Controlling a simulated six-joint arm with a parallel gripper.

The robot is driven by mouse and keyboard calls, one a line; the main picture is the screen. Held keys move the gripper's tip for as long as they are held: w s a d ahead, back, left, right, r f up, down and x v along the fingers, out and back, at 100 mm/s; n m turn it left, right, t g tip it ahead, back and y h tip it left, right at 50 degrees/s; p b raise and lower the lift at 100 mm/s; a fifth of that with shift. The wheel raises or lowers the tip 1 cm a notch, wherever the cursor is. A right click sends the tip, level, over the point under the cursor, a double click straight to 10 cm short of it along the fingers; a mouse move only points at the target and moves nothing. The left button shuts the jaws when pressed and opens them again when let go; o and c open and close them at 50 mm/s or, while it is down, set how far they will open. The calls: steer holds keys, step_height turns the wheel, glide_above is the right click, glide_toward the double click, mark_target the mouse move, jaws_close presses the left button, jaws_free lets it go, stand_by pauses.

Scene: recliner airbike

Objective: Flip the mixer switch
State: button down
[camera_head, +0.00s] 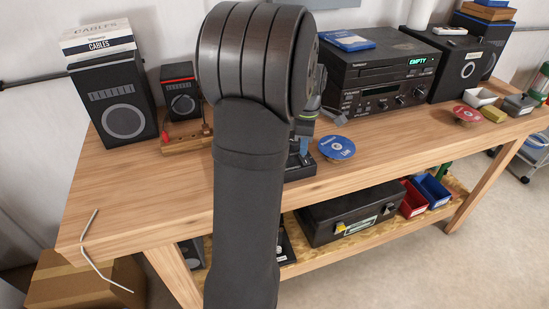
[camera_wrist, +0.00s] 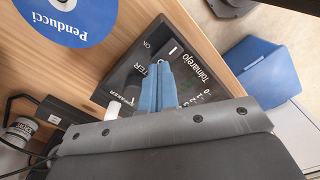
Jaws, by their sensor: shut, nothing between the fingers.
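The mixer is a flat black box with white lettering (camera_wrist: 187,48), seen close up in the wrist view. In the head view its edge (camera_head: 303,170) shows beside my arm, which hides the rest. A small white lever or knob (camera_wrist: 113,110), possibly the switch, stands at the mixer's left part in the wrist view. My gripper (camera_wrist: 157,86) has blue fingertips held together with nothing between them. They are over the mixer's face, right of the white piece. I cannot tell whether they touch the mixer. The gripper also shows partly in the head view (camera_head: 304,147), behind my arm.
A blue disc (camera_head: 337,148) labelled Penducci lies near the mixer. A black stereo (camera_head: 380,80) stands behind, with speakers (camera_head: 115,105) at the left. A blue bin (camera_wrist: 265,72) sits below the table edge.

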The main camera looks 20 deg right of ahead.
steer(key=shift+f, duration=0.65)
steer(key=shift+r, duration=3.5)
steer(key=shift+f, duration=3.45)
steer(key=shift+r, duration=0.1)
